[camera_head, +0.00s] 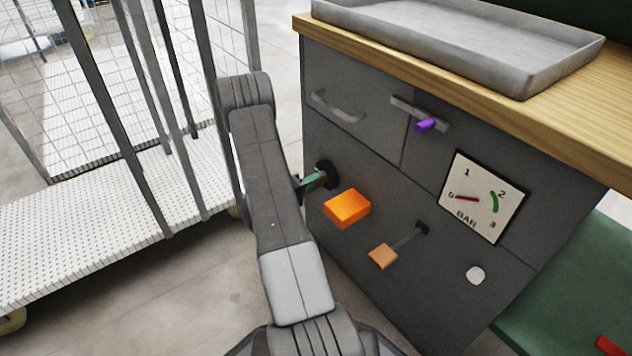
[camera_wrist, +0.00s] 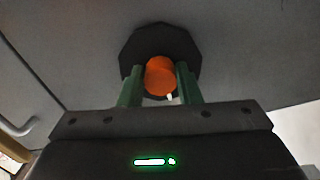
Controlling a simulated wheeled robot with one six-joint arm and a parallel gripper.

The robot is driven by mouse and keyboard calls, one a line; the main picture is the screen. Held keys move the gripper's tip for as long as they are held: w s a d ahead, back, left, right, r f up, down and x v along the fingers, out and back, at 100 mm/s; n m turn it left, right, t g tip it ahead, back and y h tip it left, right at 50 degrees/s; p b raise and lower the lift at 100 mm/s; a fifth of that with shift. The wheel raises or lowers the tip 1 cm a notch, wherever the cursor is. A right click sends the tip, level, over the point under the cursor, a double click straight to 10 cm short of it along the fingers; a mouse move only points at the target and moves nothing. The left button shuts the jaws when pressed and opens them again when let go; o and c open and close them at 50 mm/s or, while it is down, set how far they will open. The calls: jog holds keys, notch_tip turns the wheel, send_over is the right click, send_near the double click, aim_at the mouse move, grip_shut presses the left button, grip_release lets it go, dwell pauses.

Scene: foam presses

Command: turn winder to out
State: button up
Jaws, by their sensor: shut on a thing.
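An orange round knob (camera_wrist: 160,75) stands out from a black many-sided disc (camera_wrist: 135,52) on the grey cabinet face; it looks like the winder, though no label shows. My gripper (camera_wrist: 160,84) has its two green fingers on either side of the knob, shut on it. A small white mark (camera_wrist: 170,97) shows just below the knob. In the head view, my gripper (camera_head: 316,180) reaches the black disc (camera_head: 326,168) at the cabinet's left side. The knob itself is hidden there, and its turn position cannot be read.
An orange block (camera_head: 347,207) sticks out close to my gripper. Below it is a lever with a tan end (camera_head: 383,256). A wire cage trolley (camera_head: 100,190) stands left.

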jog(key=o, duration=1)
jog(key=shift+c, duration=0.2)
jog(key=p+v, duration=0.3)
jog(key=v, duration=1.1)
jog(key=shift+p, duration=0.3)
jog(key=b+x, duration=0.3)
jog(key=x, duration=1.1)
jog(key=shift+b, duration=0.3)
jog(key=shift+a, duration=0.1)
